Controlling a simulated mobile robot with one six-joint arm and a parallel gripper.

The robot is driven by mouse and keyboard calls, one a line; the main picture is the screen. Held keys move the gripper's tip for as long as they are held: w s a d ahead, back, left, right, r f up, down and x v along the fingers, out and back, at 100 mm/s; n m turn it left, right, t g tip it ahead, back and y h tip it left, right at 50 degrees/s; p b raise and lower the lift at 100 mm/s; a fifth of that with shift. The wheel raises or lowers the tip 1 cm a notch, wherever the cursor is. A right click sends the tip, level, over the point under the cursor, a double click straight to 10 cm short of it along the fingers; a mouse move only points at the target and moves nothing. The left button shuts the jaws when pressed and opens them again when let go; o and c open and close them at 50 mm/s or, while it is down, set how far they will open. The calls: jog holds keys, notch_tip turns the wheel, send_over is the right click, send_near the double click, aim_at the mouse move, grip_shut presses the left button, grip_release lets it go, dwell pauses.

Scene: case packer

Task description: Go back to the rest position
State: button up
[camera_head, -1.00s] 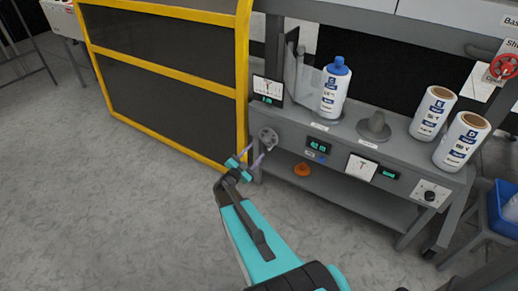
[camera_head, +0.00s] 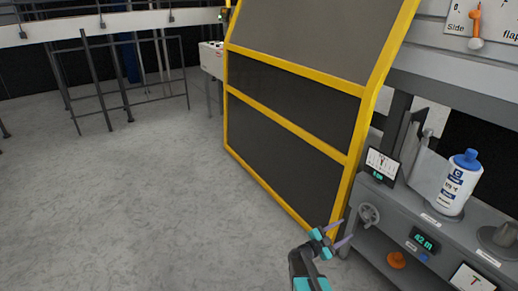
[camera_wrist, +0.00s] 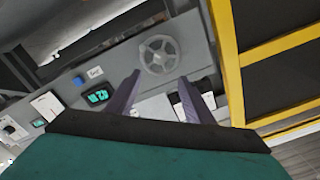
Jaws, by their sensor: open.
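My gripper (camera_head: 335,240) is low in the head view, in front of the left end of the grey machine bench (camera_head: 398,216). Its two purple fingers are apart, with nothing between them. In the wrist view my gripper (camera_wrist: 155,95) points toward a grey handwheel (camera_wrist: 159,55) on the bench front. The handwheel also shows in the head view (camera_head: 369,215), just right of the fingers. I cannot tell the exact gap between fingers and wheel.
A yellow-framed dark guard panel (camera_head: 290,120) stands left of the bench. A white bottle with a blue cap (camera_head: 459,185) stands on the bench. An orange knob (camera_head: 397,260) sits below. Open concrete floor (camera_head: 130,200) lies to the left, with dark railings (camera_head: 125,75) beyond.

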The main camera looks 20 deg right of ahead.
jog(key=w+a+f+n+t+y+p, duration=0.1)
jog(key=w+a+n+t+y+p, duration=0.3)
jog(key=a, duration=0.6)
jog(key=w+a+n+t+y+p, duration=0.1)
jog(key=w+a+n+t+y, duration=0.3)
jog(key=a, duration=0.7)
jog(key=s+a+f+n+g+y+p, duration=0.15)
jog(key=a+f+n+y, duration=0.25)
jog(key=a, duration=0.4)
jog(key=s+a+f+n+g+y+p, duration=0.1)
jog(key=s+a+f+n+y, duration=0.3)
jog(key=a, duration=0.5)
jog(key=s+a+f+n+g+y, duration=0.1)
jog(key=s+a+f+n+g, duration=0.15)
jog(key=s, duration=0.45)
jog(key=s+a+f+n+g+y, duration=0.2)
jog(key=s+a+f+g, duration=0.2)
jog(key=s, duration=0.3)
jog(key=s+d+r+g, duration=0.1)
jog(key=s+g, duration=0.3)
jog(key=s, duration=0.6)
jog(key=s+d+r+n+g+h, duration=0.1)
jog(key=s+g, duration=0.3)
jog(key=s, duration=0.6)
jog(key=shift+d+r+g+h, duration=0.15)
jog(key=shift+d+g+h, duration=0.15)
jog(key=shift+d+g, duration=0.15)
